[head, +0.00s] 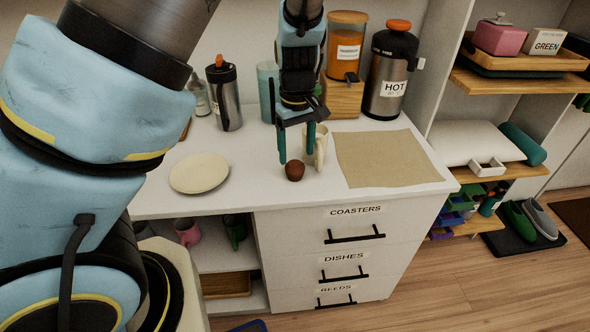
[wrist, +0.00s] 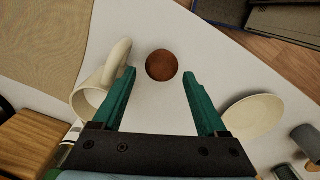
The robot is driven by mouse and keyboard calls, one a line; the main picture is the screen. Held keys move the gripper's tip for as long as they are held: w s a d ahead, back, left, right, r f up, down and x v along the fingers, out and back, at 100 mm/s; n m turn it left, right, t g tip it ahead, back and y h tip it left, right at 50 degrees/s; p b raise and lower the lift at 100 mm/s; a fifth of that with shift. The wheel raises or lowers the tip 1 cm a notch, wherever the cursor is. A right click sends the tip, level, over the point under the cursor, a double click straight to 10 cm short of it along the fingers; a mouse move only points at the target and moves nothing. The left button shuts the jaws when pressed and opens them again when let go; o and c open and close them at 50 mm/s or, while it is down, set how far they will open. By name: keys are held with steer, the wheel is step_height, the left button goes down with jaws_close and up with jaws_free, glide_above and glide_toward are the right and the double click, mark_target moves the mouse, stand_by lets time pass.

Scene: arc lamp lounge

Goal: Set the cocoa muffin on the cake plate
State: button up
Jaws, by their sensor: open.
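The cocoa muffin (head: 294,171) is a small brown round thing on the white cabinet top, near its front edge. In the wrist view the muffin (wrist: 162,65) lies just beyond the fingertips, roughly midway between them. My gripper (head: 301,163) is open and empty, with its green fingers pointing down close to the muffin. It also shows in the wrist view (wrist: 160,75). The cake plate (head: 199,173) is a flat cream disc to the left of the muffin. In the wrist view the plate (wrist: 254,116) is at the right, apart from the fingers.
A cream mug (head: 320,146) stands close beside my gripper, and in the wrist view the mug (wrist: 100,90) is by the left finger. A tan mat (head: 388,158) lies to the right. A tumbler (head: 224,97), a jar (head: 345,45) and a HOT flask (head: 389,75) stand behind. The top between plate and muffin is clear.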

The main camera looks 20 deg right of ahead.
mark_target(295, 163)
step_height(295, 163, down, 5)
steer(key=shift+w+a+r, duration=0.1)
steer(key=shift+a, duration=0.05)
jaws_close()
stand_by(0.6)
